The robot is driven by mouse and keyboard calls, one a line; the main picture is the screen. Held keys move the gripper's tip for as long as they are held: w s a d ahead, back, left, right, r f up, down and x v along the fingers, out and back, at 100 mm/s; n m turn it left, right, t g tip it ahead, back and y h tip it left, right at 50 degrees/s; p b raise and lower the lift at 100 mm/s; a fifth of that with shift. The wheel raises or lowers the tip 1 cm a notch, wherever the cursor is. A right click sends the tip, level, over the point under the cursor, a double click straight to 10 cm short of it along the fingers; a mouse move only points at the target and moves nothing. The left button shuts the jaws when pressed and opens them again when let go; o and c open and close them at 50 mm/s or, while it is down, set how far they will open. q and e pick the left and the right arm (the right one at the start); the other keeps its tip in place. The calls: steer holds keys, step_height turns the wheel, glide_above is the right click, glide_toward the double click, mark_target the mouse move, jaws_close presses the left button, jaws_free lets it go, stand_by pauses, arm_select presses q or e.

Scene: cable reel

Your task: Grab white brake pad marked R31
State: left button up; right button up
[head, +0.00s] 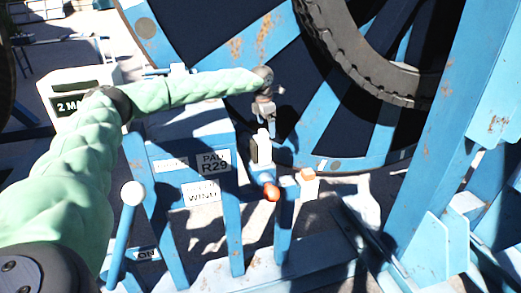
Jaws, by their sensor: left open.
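A pale block (262,147) stands upright on the blue frame, close to the reel's rim; it may be the brake pad. I can read no R31 on it. The label on the stand beside it reads "PAD R29" (213,162). My left gripper (268,124) is open just above the block, with its fingers pointing down. I cannot tell whether they touch it. My left arm reaches in from the left in a green sleeve. My right gripper is not in view.
The large blue reel (290,65) with a black tyre (365,60) fills the back. An orange-tipped lever (271,192) and a white block with an orange top (307,184) are near the pale block. A white-knobbed lever (133,193) stands at front left. Blue beams rise at right.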

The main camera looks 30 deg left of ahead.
mark_target(261, 131)
arm_select(q)
steer(key=shift+s+a+f+g+y, duration=0.1)
steer(key=shift+s+a+g+y, duration=0.3)
steer(key=shift+s, duration=0.45)
steer(key=shift+s+f, duration=0.1)
steer(key=shift+f, duration=0.1)
steer(key=shift+f+p, duration=0.65)
steer(key=shift+f, duration=0.4)
steer(key=f+p, duration=0.2)
steer(key=f, duration=0.1)
steer(key=f+p, duration=0.1)
steer(key=shift+s+a+f+p, duration=0.1)
steer(key=shift+s+f+p, duration=0.05)
steer(key=shift+s+p, duration=0.2)
steer(key=shift+w+f, duration=0.1)
steer(key=shift+f, duration=0.35)
steer(key=c, duration=1.6)
steer(key=shift+r, duration=0.1)
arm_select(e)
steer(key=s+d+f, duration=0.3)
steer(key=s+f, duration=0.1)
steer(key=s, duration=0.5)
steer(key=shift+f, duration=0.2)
